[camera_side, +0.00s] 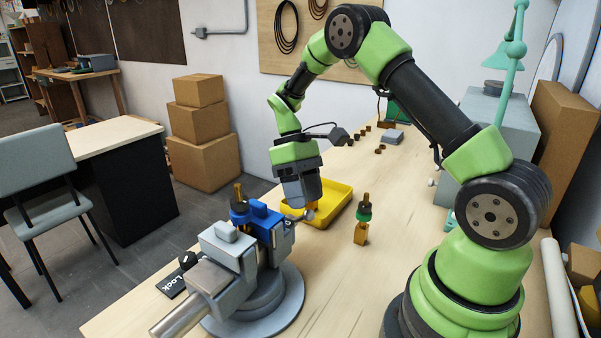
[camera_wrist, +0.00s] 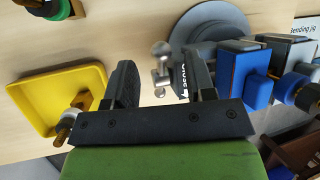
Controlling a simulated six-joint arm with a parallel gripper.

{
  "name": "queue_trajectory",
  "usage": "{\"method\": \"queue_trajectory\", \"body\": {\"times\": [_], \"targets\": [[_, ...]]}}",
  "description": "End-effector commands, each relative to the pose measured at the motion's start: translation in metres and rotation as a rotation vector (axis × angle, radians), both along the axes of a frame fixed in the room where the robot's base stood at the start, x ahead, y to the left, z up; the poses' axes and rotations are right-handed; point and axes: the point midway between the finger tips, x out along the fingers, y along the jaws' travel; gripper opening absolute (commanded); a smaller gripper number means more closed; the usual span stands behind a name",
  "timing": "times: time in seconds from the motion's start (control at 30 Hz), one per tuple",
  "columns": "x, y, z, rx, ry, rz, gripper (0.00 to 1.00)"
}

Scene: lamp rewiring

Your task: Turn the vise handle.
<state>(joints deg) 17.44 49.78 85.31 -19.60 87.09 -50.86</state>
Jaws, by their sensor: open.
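The vise (camera_side: 225,250) stands at the table's front left on a round grey base (camera_side: 283,309), with blue jaws (camera_side: 265,222). A black and brass lamp part (camera_side: 240,206) stands upright at the jaws. The vise handle, a short metal bar with ball ends (camera_wrist: 161,66), shows in the wrist view; in the side view only a ball end (camera_side: 309,214) is clear. My gripper (camera_wrist: 159,68) is open, with one dark finger on each side of the handle. I cannot tell whether either finger touches it. In the side view my gripper (camera_side: 308,205) is beside the vise's right end.
A yellow tray (camera_side: 341,191) lies just behind my gripper. A brass part with a green ring (camera_side: 364,212) stands on the table to the right. Several small parts and a grey box (camera_side: 393,137) sit farther back.

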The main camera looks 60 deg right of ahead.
Motion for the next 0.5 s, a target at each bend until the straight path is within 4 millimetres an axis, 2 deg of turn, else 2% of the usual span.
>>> {"method": "queue_trajectory", "body": {"times": [0.03,0.2,0.5], "targets": [[0.005,-0.003,0.01,-0.002,-0.007,-0.003,0.5],[0.016,-0.01,0.033,-0.002,-0.004,-0.001,0.5],[0.023,-0.013,0.049,-0.001,-0.001,-0.001,0.5]]}}
